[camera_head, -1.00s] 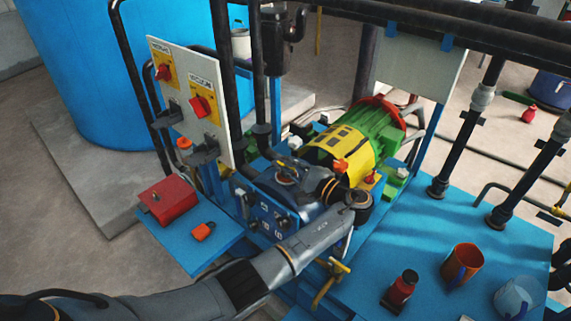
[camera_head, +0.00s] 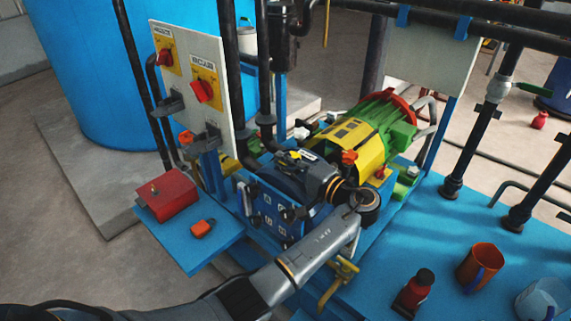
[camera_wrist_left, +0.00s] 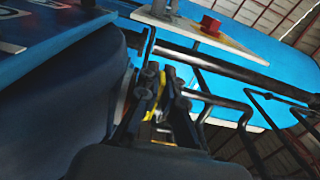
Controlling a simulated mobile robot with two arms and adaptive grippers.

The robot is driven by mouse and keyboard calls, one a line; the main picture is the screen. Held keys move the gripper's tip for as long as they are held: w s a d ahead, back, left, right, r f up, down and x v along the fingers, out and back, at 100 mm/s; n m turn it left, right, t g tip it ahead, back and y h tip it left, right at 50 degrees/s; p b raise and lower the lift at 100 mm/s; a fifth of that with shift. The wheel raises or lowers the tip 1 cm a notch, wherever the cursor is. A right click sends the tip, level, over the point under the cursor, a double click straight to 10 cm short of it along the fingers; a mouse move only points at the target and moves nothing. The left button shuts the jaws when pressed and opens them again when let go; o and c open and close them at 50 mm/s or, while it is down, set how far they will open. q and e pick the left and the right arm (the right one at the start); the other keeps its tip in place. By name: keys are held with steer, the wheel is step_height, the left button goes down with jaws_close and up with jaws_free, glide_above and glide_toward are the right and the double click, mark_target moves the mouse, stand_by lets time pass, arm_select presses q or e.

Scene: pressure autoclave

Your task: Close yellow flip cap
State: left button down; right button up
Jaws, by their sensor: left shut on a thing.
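The yellow flip cap (camera_head: 297,154) shows as a small yellow patch at my left gripper's tips, on top of the dark blue machine body in the middle of the head view. My left gripper (camera_head: 291,159) reaches over that body from the right and is shut on the cap. In the left wrist view the two dark fingers of the gripper (camera_wrist_left: 158,100) are close together, with a yellow strip of the cap (camera_wrist_left: 154,110) between them. The fingers hide most of the cap, so its angle cannot be told. My right gripper is not in view.
A green and yellow motor (camera_head: 355,140) stands just behind the gripper. A switch panel (camera_head: 190,80) with red knobs and dark pipes rise at the left. A red box (camera_head: 168,197) sits on the blue shelf. A red bottle (camera_head: 417,288) and orange mug (camera_head: 479,266) stand at right.

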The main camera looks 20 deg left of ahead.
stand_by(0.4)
arm_select(q)
steer(key=c, duration=1.5)
jaws_free()
steer(key=shift+f, duration=0.15)
